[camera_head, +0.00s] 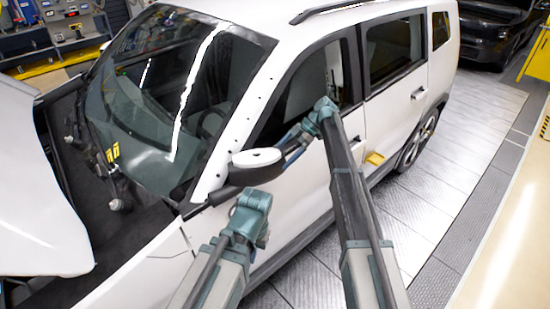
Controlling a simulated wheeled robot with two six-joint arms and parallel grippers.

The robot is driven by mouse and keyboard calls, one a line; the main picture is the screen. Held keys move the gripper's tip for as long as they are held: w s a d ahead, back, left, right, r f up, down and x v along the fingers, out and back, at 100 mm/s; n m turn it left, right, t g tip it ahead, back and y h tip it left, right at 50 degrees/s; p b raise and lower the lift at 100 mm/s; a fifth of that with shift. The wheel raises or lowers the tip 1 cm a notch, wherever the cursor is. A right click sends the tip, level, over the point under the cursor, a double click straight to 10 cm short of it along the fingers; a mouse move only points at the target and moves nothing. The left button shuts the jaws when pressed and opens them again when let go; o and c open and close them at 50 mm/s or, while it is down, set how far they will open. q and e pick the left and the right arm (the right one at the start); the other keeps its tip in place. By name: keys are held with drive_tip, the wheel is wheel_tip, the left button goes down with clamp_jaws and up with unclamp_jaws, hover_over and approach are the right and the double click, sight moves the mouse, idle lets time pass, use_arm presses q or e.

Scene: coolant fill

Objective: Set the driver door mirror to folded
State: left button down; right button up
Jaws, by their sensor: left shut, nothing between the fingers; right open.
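The driver door mirror (258,158), with a white cap and dark underside, is at the front lower corner of the driver door window. It appears to stand out from the door, but its exact angle is hard to tell. My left gripper (246,191) is shut and empty just below the mirror, partly hidden by its own wrist. I cannot tell whether it touches the mirror. My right gripper (289,147) is open and empty, beside the mirror's right end, close to the window opening of the driver door (304,188). Its fingertips are small and partly hidden.
The white car (390,115) fills the view, with its hood (40,185) raised at the left. Bare floor (465,145) lies to the right of the car. A workbench (45,50) stands at the back left.

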drive_tip(key=p+v, duration=0.4)
drive_tip(key=v, duration=0.4)
drive_tip(key=shift+w, duration=0.1)
drive_tip(key=s+d+f+m+t+h, duration=0.1)
drive_tip(key=s+d+f+m+h, duration=0.15)
drive_tip(key=s+m, duration=0.7)
drive_tip(key=s+d+f+m+t+h, duration=0.25)
drive_tip(key=s+m, duration=0.35)
drive_tip(key=s, duration=0.6)
drive_tip(key=s+d+f+m+h, duration=0.1)
drive_tip(key=s+d+m+h, duration=0.2)
drive_tip(key=s+m, duration=0.6)
drive_tip(key=s+a+f+n+b, duration=0.2)
drive_tip(key=a+f+b, duration=0.1)
drive_tip(key=f+b, duration=0.3)
drive_tip(key=s+a+f+n+h+b, duration=0.1)
drive_tip(key=s+a+f+b, duration=0.2)
drive_tip(key=f+b, duration=0.4)
drive_tip(key=s+a+f+n+b, duration=0.2)
drive_tip(key=a+f+b, duration=0.3)
drive_tip(key=f+b, duration=0.2)
drive_tip(key=shift+a+f+n+g+h, duration=0.2)
drive_tip(key=shift+f+n+g+h, duration=0.15)
drive_tip(key=shift+f, duration=0.15)
drive_tip(key=shift+s, duration=0.15)
